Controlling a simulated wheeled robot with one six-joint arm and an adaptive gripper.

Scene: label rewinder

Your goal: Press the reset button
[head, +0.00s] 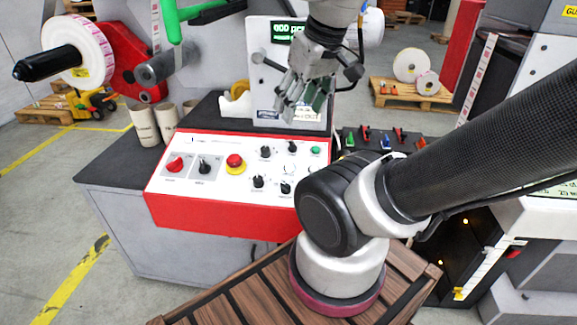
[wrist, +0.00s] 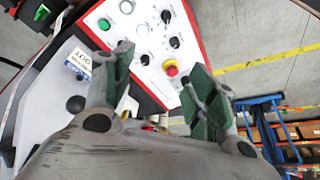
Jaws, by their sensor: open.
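The control panel (head: 215,190) has a white face and a red front. It carries a green button (head: 315,151), pale round buttons (head: 290,146), several black knobs (head: 258,181), a red mushroom button (head: 235,160) on a yellow ring, and a red rotary switch (head: 174,165). Its labels are too small to read, so I cannot tell which is the reset button. My gripper (head: 307,102) is open and empty above the panel's back edge. In the wrist view my gripper (wrist: 160,63) frames part of the panel; the green button (wrist: 103,24) lies beyond the left finger.
A machine unit with a green display (head: 288,30) stands behind the panel, close to my gripper. Small coloured levers (head: 386,143) are right of it. Cardboard cores (head: 145,125) stand left. A label roll (head: 78,50) hangs at upper left.

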